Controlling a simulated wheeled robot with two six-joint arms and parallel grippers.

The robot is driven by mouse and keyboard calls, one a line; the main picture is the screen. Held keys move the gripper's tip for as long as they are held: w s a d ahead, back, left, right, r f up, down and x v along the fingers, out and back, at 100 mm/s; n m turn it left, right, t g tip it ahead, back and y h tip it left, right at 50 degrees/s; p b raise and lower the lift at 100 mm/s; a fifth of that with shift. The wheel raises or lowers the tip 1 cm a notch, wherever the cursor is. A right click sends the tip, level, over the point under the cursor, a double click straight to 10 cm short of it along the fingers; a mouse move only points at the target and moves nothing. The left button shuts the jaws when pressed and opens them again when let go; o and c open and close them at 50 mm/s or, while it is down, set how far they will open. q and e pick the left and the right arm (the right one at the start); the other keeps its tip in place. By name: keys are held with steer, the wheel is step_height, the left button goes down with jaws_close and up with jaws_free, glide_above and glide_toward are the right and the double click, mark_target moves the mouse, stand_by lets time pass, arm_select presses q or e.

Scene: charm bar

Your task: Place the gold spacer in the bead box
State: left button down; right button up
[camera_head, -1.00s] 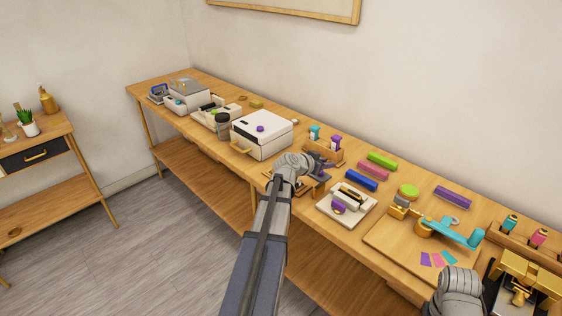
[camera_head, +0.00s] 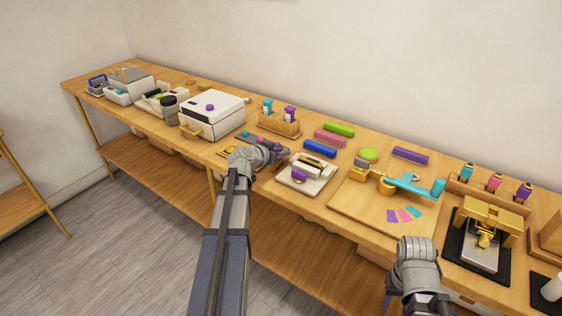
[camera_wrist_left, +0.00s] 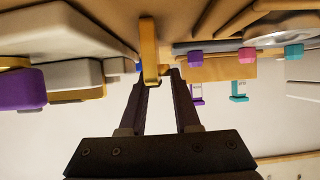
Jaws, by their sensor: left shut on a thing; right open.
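My left gripper (camera_head: 276,156) is over the bench, between the white lidded box and the small white tray; its own arm partly hides it. In the left wrist view its fingers (camera_wrist_left: 158,76) are closed on an upright gold bar-like piece, the gold spacer (camera_wrist_left: 149,45), held at the fingertips. I cannot tell for certain which container is the bead box. A grey tray with purple, pink and teal knobs (camera_head: 250,138) lies just behind the left gripper. My right gripper (camera_head: 388,298) is open and empty at the bench's front edge, mostly hidden by its wrist.
The white box (camera_head: 213,116) with a gold handle stands left of the left gripper. A wooden rack (camera_head: 279,125) holds teal and purple bottles behind it. Coloured clay bars (camera_head: 320,149) and a white tray (camera_head: 307,186) are to the right. A board (camera_head: 348,205) carries a teal-and-gold tool.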

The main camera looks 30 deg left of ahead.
arm_select(q)
steer(key=shift+f+b, duration=0.5)
steer(key=shift+f, duration=0.5)
arm_select(e)
steer(key=shift+f, duration=1)
arm_select(q)
steer(key=shift+f+b, duration=0.4)
steer(key=c, duration=0.9)
jaws_free()
arm_select(e)
steer(key=shift+f, duration=0.35)
arm_select(q)
steer(key=shift+r, duration=0.15)
arm_select(e)
steer(key=shift+r, duration=0.15)
